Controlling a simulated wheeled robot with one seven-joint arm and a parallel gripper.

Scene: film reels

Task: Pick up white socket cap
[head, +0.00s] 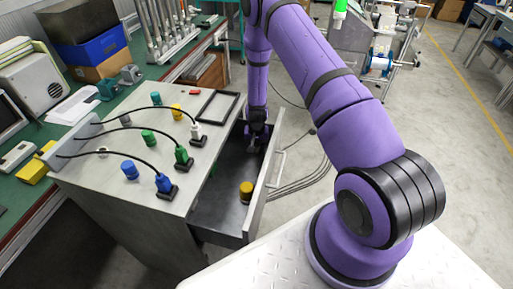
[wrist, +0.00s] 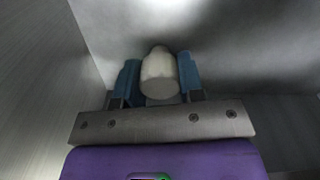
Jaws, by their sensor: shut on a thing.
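The white socket cap (wrist: 159,74) sits between the two blue fingers of my gripper (wrist: 159,80) in the wrist view. The fingers touch its sides, so my gripper is shut on it. In the head view, my gripper (head: 257,140) reaches down into the far end of the open drawer (head: 214,214). The cap cannot be made out there. In the wrist view, grey drawer walls surround the gripper. I cannot tell whether the cap touches the drawer floor.
A yellow cap (head: 246,191) stands in the drawer's near part. On the cabinet top (head: 110,170) are blue, green and white plugs on black cables, several coloured caps and a black frame (head: 216,106). The drawer front (head: 262,190) stands to the right.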

